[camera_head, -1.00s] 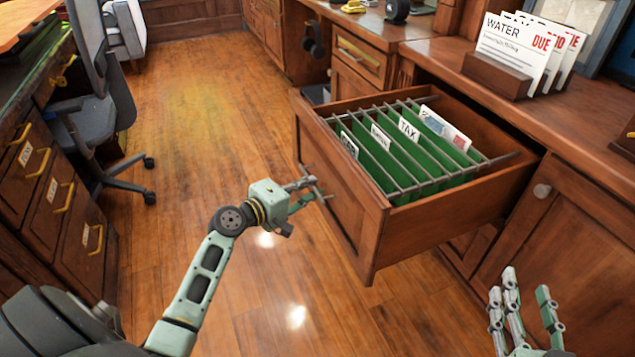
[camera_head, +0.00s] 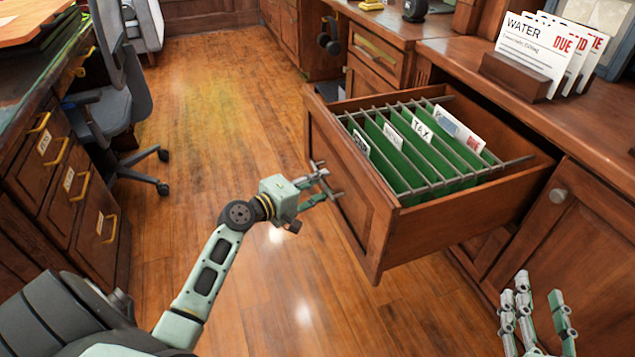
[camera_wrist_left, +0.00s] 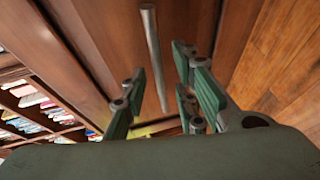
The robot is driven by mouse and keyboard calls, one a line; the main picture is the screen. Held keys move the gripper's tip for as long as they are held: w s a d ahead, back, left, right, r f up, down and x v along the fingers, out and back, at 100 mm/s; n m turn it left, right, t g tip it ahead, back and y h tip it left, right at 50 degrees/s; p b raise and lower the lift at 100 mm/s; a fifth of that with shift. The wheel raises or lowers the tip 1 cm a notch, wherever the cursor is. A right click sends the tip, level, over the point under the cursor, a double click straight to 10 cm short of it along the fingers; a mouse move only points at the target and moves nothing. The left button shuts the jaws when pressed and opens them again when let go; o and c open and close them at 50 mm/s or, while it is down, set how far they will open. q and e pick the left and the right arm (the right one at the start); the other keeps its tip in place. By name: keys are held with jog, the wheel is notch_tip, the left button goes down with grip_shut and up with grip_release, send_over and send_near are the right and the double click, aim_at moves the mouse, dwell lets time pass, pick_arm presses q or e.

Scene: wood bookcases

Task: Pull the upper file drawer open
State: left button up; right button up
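The upper file drawer (camera_head: 345,198) stands pulled well out of the right-hand cabinet, with green hanging files (camera_head: 420,150) inside. My left gripper (camera_head: 328,180) is at the drawer's front, by its handle. In the left wrist view the handle (camera_wrist_left: 153,60) is a grey metal bar on the wood front. The left fingers (camera_wrist_left: 160,95) are spread to either side of the bar's line, with visible gaps, not clamped on it. My right gripper (camera_head: 540,300) is at the lower right, fingers apart, empty, away from the drawer.
A cabinet door with a round knob (camera_head: 558,195) is right of the drawer. Bills in a wooden holder (camera_head: 515,75) stand on the counter. A grey office chair (camera_head: 110,110) and a desk with drawers (camera_head: 75,190) are at left. The floor (camera_head: 215,110) between is clear.

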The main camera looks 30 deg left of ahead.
pick_arm(q)
jog(key=shift+s, duration=0.1)
jog(key=v, duration=1.1)
jog(key=shift+s, duration=0.4)
jog(key=shift+a, duration=0.15)
